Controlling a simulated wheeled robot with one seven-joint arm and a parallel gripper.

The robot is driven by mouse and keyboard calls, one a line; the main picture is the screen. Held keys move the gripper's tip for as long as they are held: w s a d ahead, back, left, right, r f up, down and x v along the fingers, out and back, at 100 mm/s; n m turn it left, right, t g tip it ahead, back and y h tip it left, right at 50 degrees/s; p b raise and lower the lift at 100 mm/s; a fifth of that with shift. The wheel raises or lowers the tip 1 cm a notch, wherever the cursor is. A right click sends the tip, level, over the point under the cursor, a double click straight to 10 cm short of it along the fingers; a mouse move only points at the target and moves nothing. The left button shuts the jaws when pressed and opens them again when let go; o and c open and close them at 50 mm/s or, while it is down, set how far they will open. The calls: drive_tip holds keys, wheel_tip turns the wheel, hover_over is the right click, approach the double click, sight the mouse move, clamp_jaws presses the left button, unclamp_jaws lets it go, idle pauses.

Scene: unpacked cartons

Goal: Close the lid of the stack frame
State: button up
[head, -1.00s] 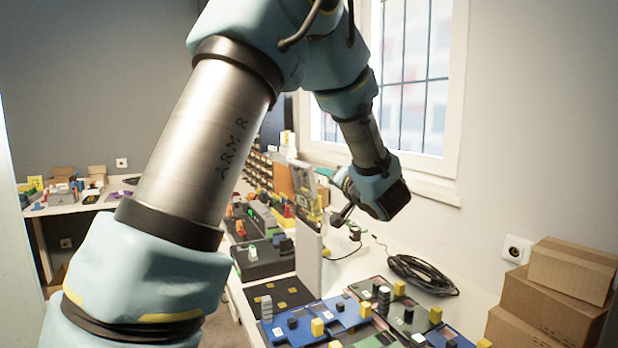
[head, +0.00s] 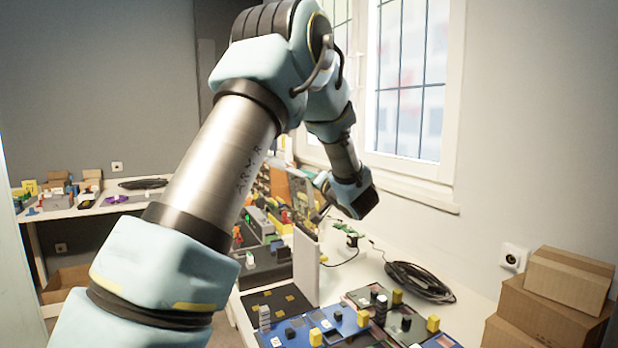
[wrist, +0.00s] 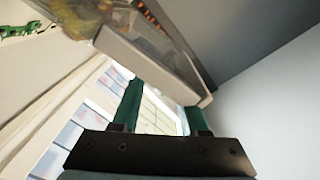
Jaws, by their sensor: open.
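An upright pale panel (head: 306,266) stands at the back edge of a dark base with gold squares (head: 277,301) on the table. Behind it is a taller, grey, see-through-looking upright panel (head: 303,190). I cannot tell for certain which of these is the lid of the stack frame. My gripper (head: 319,197), with teal fingers, is beside the taller panel, at its right. In the wrist view my gripper (wrist: 164,98) is open with nothing between its fingers. A panel with a thick grey edge (wrist: 150,55) crosses close beyond the fingertips; contact cannot be told.
Blue boards (head: 325,325) with small blocks lie on the near table. A coiled black cable (head: 420,280) lies to the right. Cardboard cartons (head: 545,300) are stacked at the right. A window (head: 410,90) is behind my arm. A second table (head: 70,212) stands at the far left.

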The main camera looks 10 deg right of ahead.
clamp_jaws()
drive_tip(key=shift+f, duration=0.1)
idle(0.3)
drive_tip(key=shift+f, duration=0.2)
idle(0.9)
